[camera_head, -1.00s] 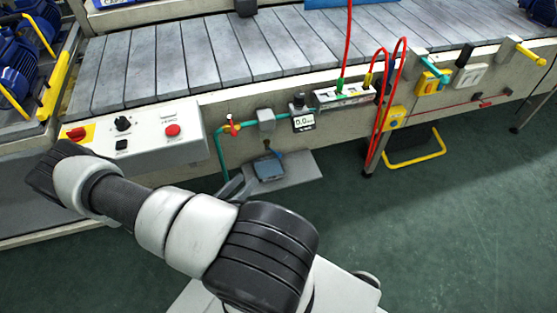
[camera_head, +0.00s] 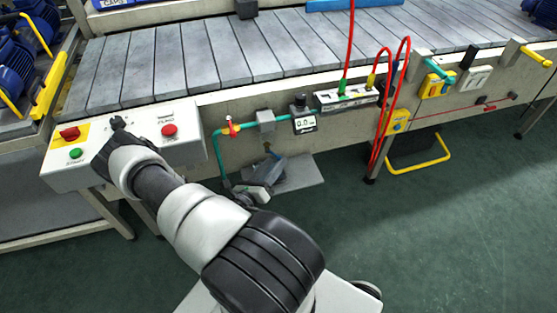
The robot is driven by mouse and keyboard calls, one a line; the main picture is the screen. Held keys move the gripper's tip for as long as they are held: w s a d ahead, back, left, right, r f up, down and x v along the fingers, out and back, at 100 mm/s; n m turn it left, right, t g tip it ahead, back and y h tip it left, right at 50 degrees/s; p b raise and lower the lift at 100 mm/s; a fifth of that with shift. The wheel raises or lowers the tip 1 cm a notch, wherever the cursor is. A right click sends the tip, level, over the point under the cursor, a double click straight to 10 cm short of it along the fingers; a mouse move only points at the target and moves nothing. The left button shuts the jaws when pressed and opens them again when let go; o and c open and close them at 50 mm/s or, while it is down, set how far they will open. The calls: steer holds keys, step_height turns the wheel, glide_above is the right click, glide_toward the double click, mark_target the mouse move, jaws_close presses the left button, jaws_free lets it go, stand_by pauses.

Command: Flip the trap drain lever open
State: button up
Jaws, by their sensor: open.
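The grey trap body (camera_head: 266,121) sits on the green pipe along the conveyor's front beam. A small lever-like part (camera_head: 268,148) hangs below it, too small to tell its exact position.
A red-handled valve (camera_head: 231,127) is left of the trap, and a gauge (camera_head: 304,122) is right of it. Red hoses (camera_head: 384,130) hang at the right. The green floor at right is clear.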

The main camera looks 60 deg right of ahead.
mark_target(279, 157)
steer(key=shift+d, duration=1.8)
steer(key=c, duration=1)
